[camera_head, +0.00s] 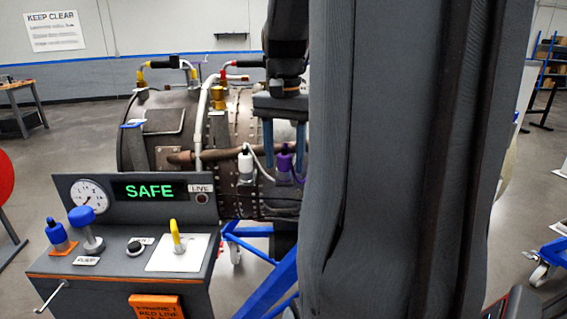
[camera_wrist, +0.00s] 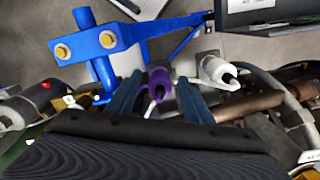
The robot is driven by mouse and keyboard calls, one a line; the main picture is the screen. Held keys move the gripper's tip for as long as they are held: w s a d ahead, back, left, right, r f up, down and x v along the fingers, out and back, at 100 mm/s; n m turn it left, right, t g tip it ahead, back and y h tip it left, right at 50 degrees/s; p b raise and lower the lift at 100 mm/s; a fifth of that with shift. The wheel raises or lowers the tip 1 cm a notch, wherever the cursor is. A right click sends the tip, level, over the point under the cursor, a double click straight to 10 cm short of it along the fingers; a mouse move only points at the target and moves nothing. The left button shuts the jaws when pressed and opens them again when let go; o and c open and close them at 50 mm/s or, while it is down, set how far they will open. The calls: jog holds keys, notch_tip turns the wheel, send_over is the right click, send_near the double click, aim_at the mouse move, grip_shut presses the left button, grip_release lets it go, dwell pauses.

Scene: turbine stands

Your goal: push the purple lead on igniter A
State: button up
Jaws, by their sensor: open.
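The purple lead (camera_head: 285,163) is at the side of the turbine casing, to the right of a white connector (camera_head: 245,168). It also shows in the wrist view (camera_wrist: 159,90), with a pale cable coming out of its near end. My gripper (camera_head: 285,170) hangs over it with its two blue fingers apart, one on each side of the lead. In the wrist view my gripper (camera_wrist: 160,80) frames the purple lead between the fingers, with gaps showing on both sides. Whether the lead is fully seated cannot be told, and no igniter letter is readable.
A control console (camera_head: 130,235) with a green SAFE display stands at the front left. A brown pipe (camera_head: 215,154) runs along the casing close to the leads. Blue stand beams (camera_wrist: 120,38) lie beyond the fingers. My arm hides the right side of the turbine.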

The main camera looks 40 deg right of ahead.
aim_at(284, 154)
grip_shut()
jog(key=shift+r+p, duration=0.7)
jog(key=shift+r, duration=0.05)
dwell(0.3)
jog(key=shift+r+p, duration=0.75)
